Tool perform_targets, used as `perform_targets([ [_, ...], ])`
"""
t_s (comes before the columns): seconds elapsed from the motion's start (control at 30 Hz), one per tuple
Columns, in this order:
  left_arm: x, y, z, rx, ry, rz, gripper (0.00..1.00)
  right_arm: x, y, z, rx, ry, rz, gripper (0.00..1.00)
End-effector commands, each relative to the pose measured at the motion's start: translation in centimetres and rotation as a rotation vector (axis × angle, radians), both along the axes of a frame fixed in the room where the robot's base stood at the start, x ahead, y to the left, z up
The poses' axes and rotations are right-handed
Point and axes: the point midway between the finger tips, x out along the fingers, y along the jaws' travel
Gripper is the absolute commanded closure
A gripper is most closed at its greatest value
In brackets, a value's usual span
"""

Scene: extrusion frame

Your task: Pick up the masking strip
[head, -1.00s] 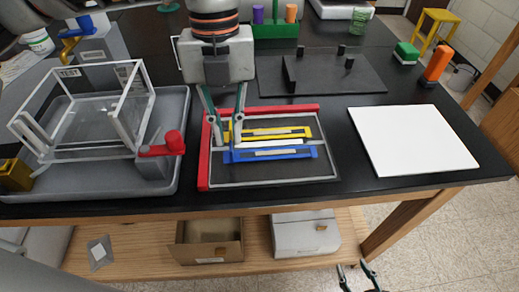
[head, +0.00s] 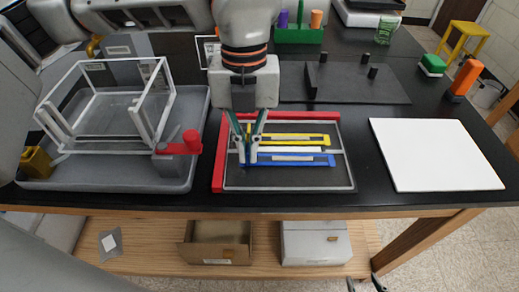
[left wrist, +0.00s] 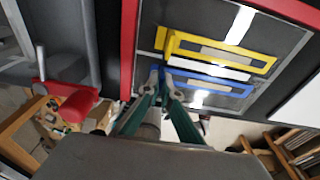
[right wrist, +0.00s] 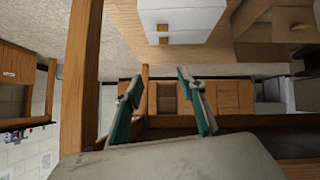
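A thin white strip (head: 290,149), which I take for the masking strip, lies between a yellow slotted frame (head: 270,140) and a blue slotted frame (head: 318,161) on a dark board. It also shows in the left wrist view (left wrist: 218,68). My left gripper (head: 248,158) points down at the left ends of the strip and the blue frame. Its fingertips (left wrist: 160,84) are close together; whether anything is gripped between them is hidden. My right gripper (head: 366,286) is open and empty, low in front of the table; its spread fingers show in the right wrist view (right wrist: 157,85).
The board has a red edge (head: 219,160) on its left and back. A grey tray (head: 110,184) with a clear frame and red knob stands left. A white panel (head: 433,155) lies right. A black plate with pegs (head: 350,90) lies behind. Boxes sit on the lower shelf.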

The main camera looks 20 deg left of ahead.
Motion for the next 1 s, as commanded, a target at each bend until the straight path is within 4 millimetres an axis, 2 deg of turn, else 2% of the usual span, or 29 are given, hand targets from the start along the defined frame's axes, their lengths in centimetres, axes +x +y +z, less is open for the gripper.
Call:
perform_targets([
  [0.17,0.1,0.0,1.4,-0.001,-0.004,0.001,1.00,0.0,0.0,0.1,0.000,0.000,0.000,0.60],
  [0.27,0.1,0.0,2.9,-0.001,-0.006,0.003,1.00,0.2,0.0,0.4,0.002,-0.004,-0.001,0.60],
  [0.37,0.1,0.0,5.0,0.000,-0.008,0.002,1.00,0.4,0.0,0.9,0.005,-0.011,-0.001,0.60],
  [0.7,0.0,-0.1,14.4,-0.001,-0.010,0.002,1.00,0.6,0.4,2.2,0.020,-0.019,-0.003,0.60],
  [0.9,0.0,0.0,18.1,-0.001,-0.006,0.002,1.00,0.1,0.6,2.1,0.026,-0.009,-0.002,0.60],
  [1.0,0.0,0.0,19.1,0.000,-0.003,0.001,1.00,-0.2,0.7,1.8,0.027,0.000,-0.001,0.60],
])
